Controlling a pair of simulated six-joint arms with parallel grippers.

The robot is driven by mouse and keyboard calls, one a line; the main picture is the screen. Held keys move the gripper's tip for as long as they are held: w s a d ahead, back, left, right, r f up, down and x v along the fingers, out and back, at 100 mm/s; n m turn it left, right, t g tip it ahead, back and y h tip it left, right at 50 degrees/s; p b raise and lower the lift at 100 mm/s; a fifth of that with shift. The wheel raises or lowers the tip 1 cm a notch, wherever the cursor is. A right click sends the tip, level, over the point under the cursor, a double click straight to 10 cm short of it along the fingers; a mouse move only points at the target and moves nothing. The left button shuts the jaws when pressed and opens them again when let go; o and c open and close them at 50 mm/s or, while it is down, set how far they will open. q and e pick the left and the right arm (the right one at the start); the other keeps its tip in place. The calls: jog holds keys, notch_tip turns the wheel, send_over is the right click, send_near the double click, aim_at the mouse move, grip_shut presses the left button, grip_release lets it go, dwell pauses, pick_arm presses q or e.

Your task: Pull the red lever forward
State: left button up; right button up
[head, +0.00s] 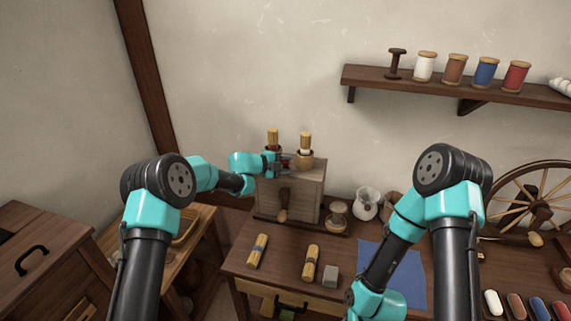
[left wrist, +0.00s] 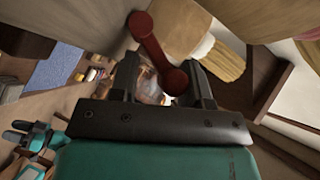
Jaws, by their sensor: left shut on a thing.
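The red lever (left wrist: 151,43) shows in the left wrist view as a dark red bar with a round knob at each end. Its lower knob lies between the fingers of my left gripper (left wrist: 163,76), which is shut on it. In the head view the left gripper (head: 284,163) is at the upper part of the grey wooden box (head: 300,194), and only a small bit of red shows there, mostly hidden by the gripper. My right arm reaches down to the lower edge of the head view, and its gripper is out of the picture.
Two brushes in pots, the left (head: 273,139) and the right (head: 305,142), stand on the box. A wooden handle (head: 283,206) is on its front. Rolled bundles, a grey block (head: 330,277) and a blue cloth (head: 415,270) lie on the table.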

pick_arm(q)
jog(key=shift+t+h, duration=0.3)
dwell(0.5)
jog(key=o, duration=0.8)
jog(key=shift+s, duration=0.1)
jog(key=shift+o, duration=0.5)
jog(key=shift+f, duration=0.1)
jog(key=shift+w+d+r+n+g+y, duration=0.15)
jog(key=shift+w+r+n+g+y, duration=0.2)
jog(key=shift+w+n+g+y, duration=0.45)
jog(key=shift+w+d+r+n+g+y, duration=0.15)
jog(key=shift+n+g+y, duration=0.25)
jog(key=shift+g, duration=0.4)
jog(key=shift+w+r+g+y, duration=0.1)
jog(key=shift+w+g+y, duration=0.15)
jog(key=shift+g, duration=0.25)
